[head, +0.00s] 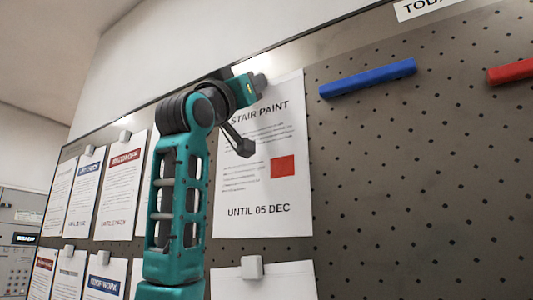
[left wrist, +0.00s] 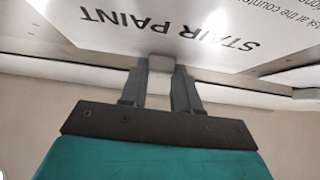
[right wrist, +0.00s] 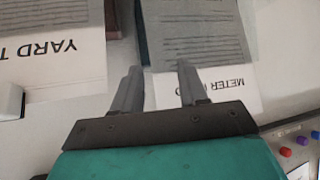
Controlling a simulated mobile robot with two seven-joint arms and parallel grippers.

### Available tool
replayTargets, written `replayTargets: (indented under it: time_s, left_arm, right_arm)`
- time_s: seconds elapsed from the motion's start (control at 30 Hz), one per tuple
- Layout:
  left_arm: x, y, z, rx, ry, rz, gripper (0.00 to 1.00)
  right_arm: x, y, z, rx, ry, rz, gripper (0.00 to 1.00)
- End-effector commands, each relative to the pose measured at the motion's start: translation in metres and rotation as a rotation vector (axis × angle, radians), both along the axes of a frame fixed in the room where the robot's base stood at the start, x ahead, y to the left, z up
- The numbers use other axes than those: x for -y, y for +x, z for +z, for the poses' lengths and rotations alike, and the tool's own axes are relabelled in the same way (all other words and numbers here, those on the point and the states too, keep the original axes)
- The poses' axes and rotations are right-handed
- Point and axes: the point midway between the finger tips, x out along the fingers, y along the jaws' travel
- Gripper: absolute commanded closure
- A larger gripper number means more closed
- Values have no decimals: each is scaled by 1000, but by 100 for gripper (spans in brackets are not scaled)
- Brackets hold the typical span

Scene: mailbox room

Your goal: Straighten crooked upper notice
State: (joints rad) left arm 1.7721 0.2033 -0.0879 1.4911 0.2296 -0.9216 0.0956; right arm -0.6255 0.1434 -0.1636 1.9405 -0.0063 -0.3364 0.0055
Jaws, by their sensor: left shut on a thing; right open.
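The upper notice (head: 292,200), a white sheet headed "STAIR PAINT" with a red square, is on the dark perforated board. Its lower edge looks near level and its heading slopes up to the right; from this oblique view I cannot tell any remaining tilt. My left gripper (head: 259,84) is at the notice's top edge. In the left wrist view my left gripper (left wrist: 161,78) is shut on a small grey magnet (left wrist: 161,62) at that edge. My left arm covers part of the sheet's left side. My right gripper (right wrist: 159,85) is open and empty, facing other notices.
A blue bar (head: 368,78) and a red bar (head: 512,71) are on the board to the right. Several notices (head: 120,185) hang at left. Another sheet (head: 285,282) with a grey magnet (head: 251,267) hangs just below.

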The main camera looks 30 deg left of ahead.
Motion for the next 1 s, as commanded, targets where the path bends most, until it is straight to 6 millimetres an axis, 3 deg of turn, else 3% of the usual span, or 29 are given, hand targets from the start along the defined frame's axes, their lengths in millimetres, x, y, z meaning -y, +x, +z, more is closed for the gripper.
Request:
replayTargets:
  time_s: [0.23, 0.27, 0.53, 0.83, 1.0]
  left_arm:
    - [1, 0, 0, 1, -1, -2, 100]
    - [1, 0, 0, 1, -1, -2, 67]
    - [1, 0, 0, 0, -1, -1, 41]
    - [0, -1, -2, 0, -1, -1, 39]
    - [-1, -14, -17, 2, -1, -1, 39]
  right_arm:
    - [0, 0, 0, 1, 0, -1, 57]
    - [0, 0, 0, 1, 0, -1, 57]
    - [0, 1, 0, 2, 0, -1, 57]
    - [1, 1, -1, 2, 0, -1, 57]
    - [1, 1, -11, 2, 0, -1, 57]
